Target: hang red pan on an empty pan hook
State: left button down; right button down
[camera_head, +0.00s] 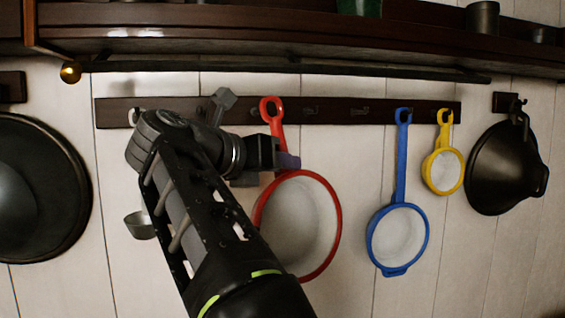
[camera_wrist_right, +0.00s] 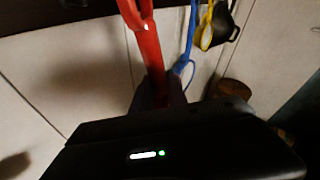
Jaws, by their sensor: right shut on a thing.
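The red pan (camera_head: 337,222) hangs upright in front of the white plank wall, with its pale round face partly behind my right arm. My right gripper (camera_head: 285,161) is shut on its red handle, below the loop. In the right wrist view the red handle (camera_wrist_right: 151,45) rises from between the dark fingers (camera_wrist_right: 158,92). The handle's loop is in front of the dark hook rail (camera_head: 385,112). I cannot tell whether the loop is around a hook. Bare hooks show to its right, one at the rail's middle (camera_head: 360,111) and one closer to the loop (camera_head: 310,112). My left gripper is not in view.
A blue pan (camera_head: 400,190) and a yellow pan (camera_head: 429,172) hang at the rail's right. Large dark pans hang at far left (camera_head: 70,190) and far right (camera_head: 500,170). A small metal cup (camera_head: 140,225) is left of my arm. A dark shelf (camera_head: 250,35) juts out above.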

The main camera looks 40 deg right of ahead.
jog(key=shift+w+d+p, duration=0.45)
jog(key=shift+w+p, duration=0.3)
jog(key=shift+w, duration=0.05)
jog(key=shift+w+d+p, duration=0.45)
jog(key=shift+w+p, duration=0.25)
jog(key=shift+w, duration=0.05)
jog(key=w+d+f+p, duration=0.1)
jog(key=w+d+p, duration=0.3)
jog(key=w+p, duration=0.2)
jog(key=shift+w, duration=0.65)
jog(key=shift+f, duration=0.2)
jog(key=c, duration=1.2)
grip_release()
jog(key=shift+c, duration=0.2)
jog(key=shift+o, duration=0.4)
jog(key=o, duration=0.7)
